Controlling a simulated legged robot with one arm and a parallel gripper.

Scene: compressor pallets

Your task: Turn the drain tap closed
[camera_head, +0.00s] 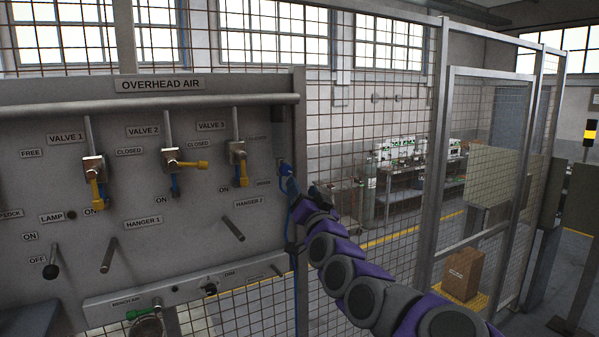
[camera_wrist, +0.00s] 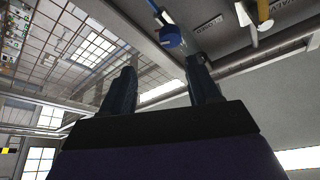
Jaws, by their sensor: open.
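In the wrist view the blue handle (camera_wrist: 170,38) lies beyond the fingertips, towards the right finger. My gripper (camera_head: 304,190) is close to it at the panel's right edge. In the wrist view my gripper (camera_wrist: 162,66) has its two dark fingers spread apart with nothing between them. My wrist partly hides the panel edge, so I cannot tell the exact gap to the handle.
Yellow-handled valve 1 (camera_head: 96,180), valve 2 (camera_head: 180,163) and valve 3 (camera_head: 238,160) sit left on the panel (camera_head: 180,260). Pegs (camera_head: 232,228) stick out below. A green-handled tap (camera_head: 143,312) is at the bottom. Wire mesh fence (camera_head: 390,130) stands behind my arm.

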